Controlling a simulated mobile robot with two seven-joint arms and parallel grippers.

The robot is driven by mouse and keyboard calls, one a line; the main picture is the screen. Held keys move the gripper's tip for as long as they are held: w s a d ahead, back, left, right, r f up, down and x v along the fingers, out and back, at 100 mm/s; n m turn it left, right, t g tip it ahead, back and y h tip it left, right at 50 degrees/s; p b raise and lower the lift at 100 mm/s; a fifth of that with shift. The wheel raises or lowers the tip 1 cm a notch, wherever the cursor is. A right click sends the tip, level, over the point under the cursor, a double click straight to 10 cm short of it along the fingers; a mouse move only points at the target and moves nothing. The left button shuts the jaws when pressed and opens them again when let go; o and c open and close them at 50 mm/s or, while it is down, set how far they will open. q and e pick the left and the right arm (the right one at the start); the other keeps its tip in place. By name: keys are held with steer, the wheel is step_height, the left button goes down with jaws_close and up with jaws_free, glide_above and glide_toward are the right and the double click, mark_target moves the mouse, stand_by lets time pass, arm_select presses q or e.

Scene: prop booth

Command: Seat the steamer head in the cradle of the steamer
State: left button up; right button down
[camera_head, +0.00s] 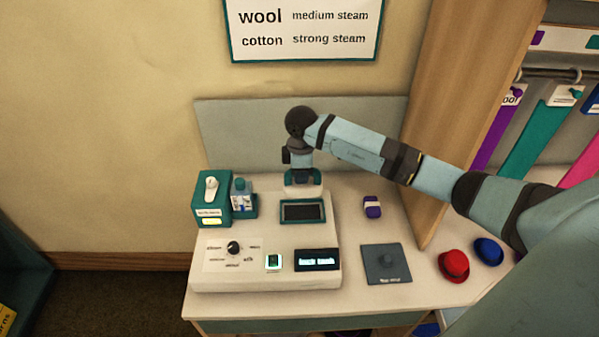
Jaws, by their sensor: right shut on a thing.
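The steamer (219,273) is a cream box with a dial, a lit green switch and a dark display on its front. A dark rectangular recess (302,212) in its raised back part looks like the cradle; nothing lies in it. My right gripper (302,179) points down just behind this recess. It is shut on a pale piece, seemingly the steamer head (303,190), which shows just under the fingers. The piece is partly hidden by the gripper, and I cannot tell whether it touches the steamer. My left gripper is not in view.
A teal box (211,204) and a small bottle (241,194) stand left of the recess. A purple and white item (372,206), a dark square pad (386,265), a red hat (453,265) and a blue hat (488,251) lie to the right. A wooden panel (470,90) stands at the right.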

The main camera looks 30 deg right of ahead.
mark_target(301, 186)
steer(key=shift+f+b, duration=0.7)
steer(key=shift+f, duration=0.25)
step_height(301, 186, down, 3)
steer(key=shift+f+b, duration=0.1)
steer(key=shift+b, duration=1.1)
steer(key=shift+f, duration=0.6)
steer(key=shift+f, duration=0.2)
steer(key=shift+f+b, duration=0.45)
steer(key=shift+f, duration=0.3)
steer(key=shift+f, duration=0.35)
